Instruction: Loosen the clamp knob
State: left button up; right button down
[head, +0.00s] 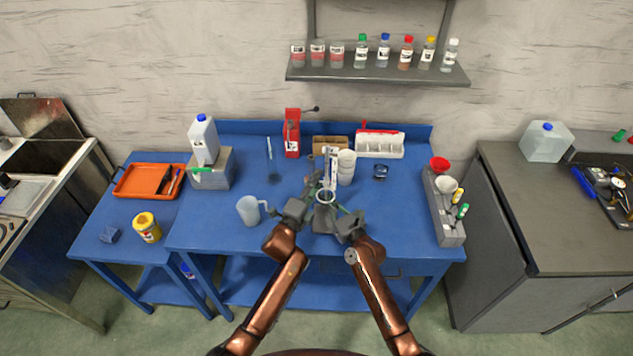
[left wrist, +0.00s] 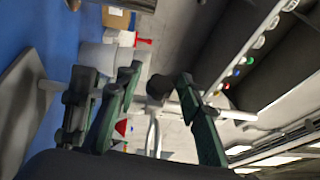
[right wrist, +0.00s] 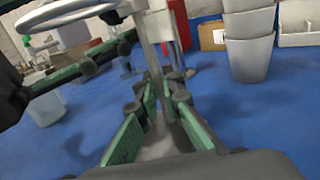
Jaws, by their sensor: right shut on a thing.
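A stand with an upright pale rod (right wrist: 151,50) is at the front middle of the blue bench. My right gripper (right wrist: 163,92) is shut on the rod below the ring's dark clamp. My left gripper (left wrist: 158,82) is open, fingers well apart. The dark round clamp knob (left wrist: 159,86) appears between its fingertips, touching neither visibly. In the head view, my left gripper (head: 312,192) is beside the stand and the knob is too small to make out.
White stacked cups (head: 346,168) stand close behind the stand. A translucent jug (head: 248,210) is to the left. A grey rack (head: 447,215) edges the bench at right, and a red device (head: 292,135) stands at the back. The bench between jug and back is mostly clear.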

pick_arm(q)
grip_shut()
jog(key=shift+w+r, duration=0.1)
jog(key=shift+r, duration=0.05)
jog(key=shift+r+g, duration=0.1)
jog(key=shift+g, duration=0.3)
jog(key=shift+r+n+g+y, duration=0.1)
jog(key=shift+n+g+y, duration=0.4)
jog(key=shift+g, duration=0.3)
jog(key=shift+a+f+n+g+y, duration=0.1)
jog(key=shift+f+n+g+y, duration=0.2)
jog(key=shift+g, duration=0.75)
jog(key=shift+f+n+g+y, duration=0.1)
jog(key=shift+n+g+y, duration=0.25)
jog(key=shift+g, duration=0.7)
jog(key=shift+o, duration=0.7)
grip_release()
